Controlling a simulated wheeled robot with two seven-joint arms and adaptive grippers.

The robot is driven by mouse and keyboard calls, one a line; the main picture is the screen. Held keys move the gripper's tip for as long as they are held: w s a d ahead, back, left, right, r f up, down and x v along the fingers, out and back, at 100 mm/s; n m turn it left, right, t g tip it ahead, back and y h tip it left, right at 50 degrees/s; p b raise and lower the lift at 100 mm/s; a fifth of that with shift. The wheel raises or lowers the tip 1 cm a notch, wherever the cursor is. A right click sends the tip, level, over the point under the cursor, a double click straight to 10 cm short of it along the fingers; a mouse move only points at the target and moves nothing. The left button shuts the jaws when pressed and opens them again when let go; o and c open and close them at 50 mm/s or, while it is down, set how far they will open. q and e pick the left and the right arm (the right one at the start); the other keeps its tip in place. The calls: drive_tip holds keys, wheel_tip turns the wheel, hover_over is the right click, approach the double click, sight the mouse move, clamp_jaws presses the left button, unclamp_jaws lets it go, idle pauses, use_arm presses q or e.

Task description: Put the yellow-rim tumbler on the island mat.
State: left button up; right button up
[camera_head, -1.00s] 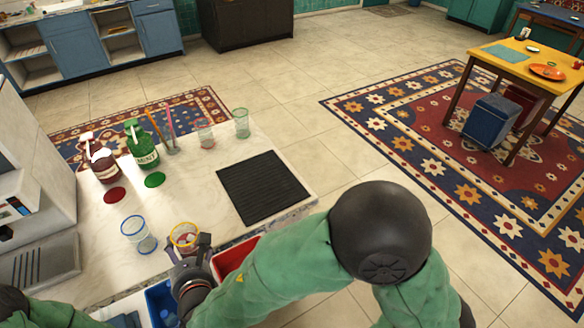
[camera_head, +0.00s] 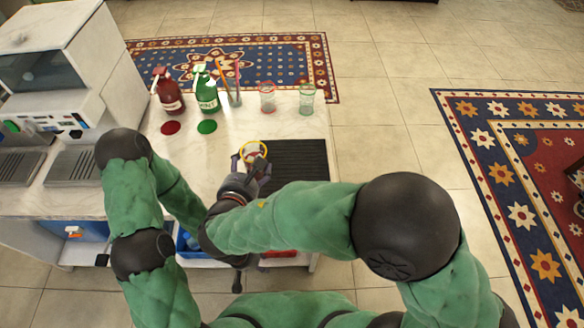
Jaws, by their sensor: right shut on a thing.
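The yellow-rim tumbler (camera_head: 253,151) is clear with a yellow rim, and something pale shows inside it. My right gripper (camera_head: 250,165) is shut on it, beside the left edge of the island mat. I cannot tell whether the tumbler is raised off the counter. The island mat (camera_head: 305,158) is dark and ribbed, and its bare part shows to the right of the tumbler; my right arm hides its near part. My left gripper (camera_head: 237,282) hangs low in front of the counter, mostly hidden behind my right arm, so its jaws cannot be made out.
A red-rim tumbler (camera_head: 267,98) and a green-rim tumbler (camera_head: 306,100) stand behind the mat. A red bottle (camera_head: 168,92) and a green mint bottle (camera_head: 205,90) stand at the back left, near colored straws (camera_head: 233,85). A white machine (camera_head: 70,70) fills the left end.

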drive_tip(key=w+d+f+b, duration=0.1)
drive_tip(key=w+d+f, duration=0.1)
drive_tip(key=d+f, duration=0.1)
drive_tip(key=w+d+f+b, duration=0.2)
drive_tip(key=d, duration=0.1)
drive_tip(key=w+d+f+b, duration=0.1)
drive_tip(key=w+d+f, duration=0.1)
drive_tip(key=d+f, duration=0.1)
drive_tip(key=shift+w+d+f, duration=0.3)
drive_tip(key=shift+w+d, duration=0.05)
drive_tip(key=shift+w+d+f+b, duration=0.1)
drive_tip(key=shift+f+b, duration=0.5)
drive_tip(key=shift+f, duration=0.3)
drive_tip(key=shift+w+d+f+b, duration=0.1)
drive_tip(key=shift+f+b, duration=0.45)
drive_tip(key=shift+f, duration=0.35)
drive_tip(key=shift+f, duration=0.15)
drive_tip(key=o, duration=1)
drive_tip(key=shift+c, duration=0.2)
drive_tip(key=shift+o, duration=0.2)
